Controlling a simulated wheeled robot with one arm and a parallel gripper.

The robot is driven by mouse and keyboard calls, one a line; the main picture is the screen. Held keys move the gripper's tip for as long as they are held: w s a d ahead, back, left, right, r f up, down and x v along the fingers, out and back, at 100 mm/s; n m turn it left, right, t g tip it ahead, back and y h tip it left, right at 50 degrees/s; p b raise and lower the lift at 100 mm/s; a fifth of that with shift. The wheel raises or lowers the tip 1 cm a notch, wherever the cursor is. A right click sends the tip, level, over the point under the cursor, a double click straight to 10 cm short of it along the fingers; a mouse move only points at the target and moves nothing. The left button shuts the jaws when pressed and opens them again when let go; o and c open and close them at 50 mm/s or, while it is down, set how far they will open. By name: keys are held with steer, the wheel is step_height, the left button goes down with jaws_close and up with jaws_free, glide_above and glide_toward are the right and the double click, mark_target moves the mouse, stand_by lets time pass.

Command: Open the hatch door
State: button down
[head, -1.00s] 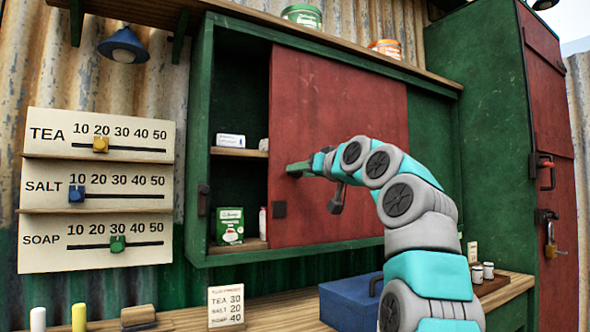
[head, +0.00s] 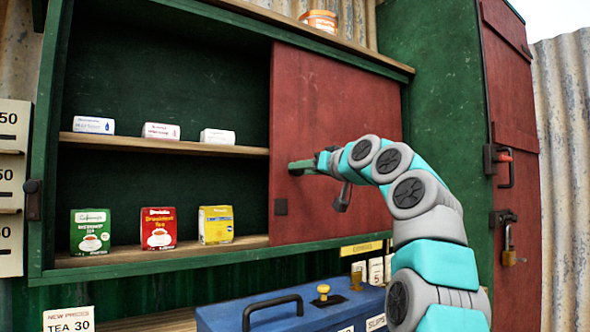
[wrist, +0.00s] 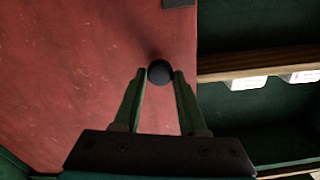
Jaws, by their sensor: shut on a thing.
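The hatch door is a red sliding panel (head: 335,110) in a green wall cabinet (head: 50,120). It covers the right part of the cabinet front, and the left part stands wide open. In the wrist view the red door (wrist: 70,70) fills the left side, and a round black knob (wrist: 160,72) sits between my fingertips. My gripper (head: 298,166) is shut on this knob, near the door's left edge. In the head view the fingers hide the knob.
White packets (head: 161,131) stand on the upper shelf; green (head: 91,231), red (head: 158,228) and yellow (head: 216,225) boxes stand below. A blue toolbox (head: 270,315) is on the counter beneath. A tall green locker with a red door (head: 508,150) and padlock stands at right.

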steer(key=shift+w+d, duration=0.35)
steer(key=shift+d, duration=0.2)
steer(key=shift+c, duration=2.3)
jaws_free()
steer(key=shift+s, duration=0.15)
steer(key=b+v, duration=0.3)
steer(key=v, duration=0.4)
steer(key=shift+s+d+b, duration=0.2)
steer(key=shift+s+b, duration=0.05)
steer(key=shift+b, duration=0.05)
